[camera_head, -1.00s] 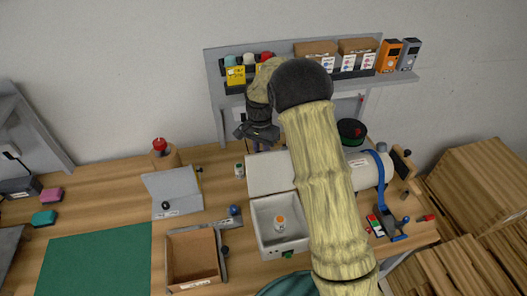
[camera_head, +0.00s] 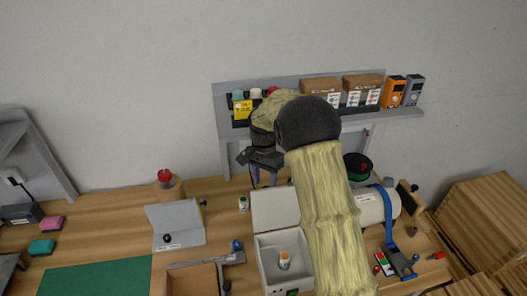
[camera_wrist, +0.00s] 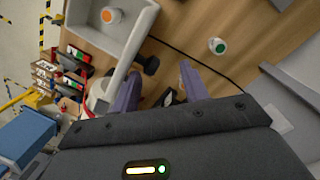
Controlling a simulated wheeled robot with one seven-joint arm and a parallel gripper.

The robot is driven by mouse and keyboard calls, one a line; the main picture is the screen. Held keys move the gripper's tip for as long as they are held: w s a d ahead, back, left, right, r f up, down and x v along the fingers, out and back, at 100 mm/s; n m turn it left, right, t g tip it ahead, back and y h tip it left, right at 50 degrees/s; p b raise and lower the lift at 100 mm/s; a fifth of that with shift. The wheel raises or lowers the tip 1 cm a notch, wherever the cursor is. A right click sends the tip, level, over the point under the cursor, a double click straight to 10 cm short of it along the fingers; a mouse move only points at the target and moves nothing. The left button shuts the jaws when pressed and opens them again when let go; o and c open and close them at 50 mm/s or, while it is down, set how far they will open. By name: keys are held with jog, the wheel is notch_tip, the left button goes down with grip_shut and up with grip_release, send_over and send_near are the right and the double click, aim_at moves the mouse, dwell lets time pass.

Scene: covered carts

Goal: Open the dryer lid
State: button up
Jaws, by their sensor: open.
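No label that I can read names the dryer. A white box (camera_head: 261,262) stands below my arm in the head view, with its pale lid panel (camera_head: 274,208) raised behind it and an orange-capped bottle (camera_head: 284,261) inside. The box also shows at the upper left of the wrist view (camera_wrist: 83,27). A grey unit (camera_head: 182,214) with a tilted panel and a black knob stands to the left. My gripper (camera_head: 263,178) is open behind the white box. Its purple fingers (camera_wrist: 160,88) are apart over the bench in the wrist view, with nothing clearly held. My arm hides part of the box's right side.
A small green-capped bottle (camera_head: 243,204) stands near the gripper. A white cylinder (camera_head: 371,208) with a blue strap lies right of my arm. A wall shelf (camera_head: 228,89) with boxes is behind. A wooden tray (camera_head: 192,281) and a green mat (camera_head: 100,277) are at left.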

notch_tip(320, 180, up, 14)
jog(key=w+b, duration=0.1)
jog(key=b, duration=0.1)
jog(key=shift+w+a+r, duration=0.2)
jog(key=shift+w, duration=0.2)
jog(key=s+d+f+n+t, duration=0.1)
jog(key=s+d+f, duration=0.3)
jog(key=s, duration=0.4)
jog(key=s+d+f+n+t+b, duration=0.1)
jog(key=s+d+f+n, duration=0.2)
jog(key=s, duration=0.6)
jog(key=s+d+f+n+t+b, duration=0.1)
jog(key=s+d+f+n+t, duration=0.1)
jog(key=s+f, duration=0.5)
jog(key=s+d+n, duration=0.1)
jog(key=s+d, duration=0.1)
jog(key=shift+d, duration=0.3)
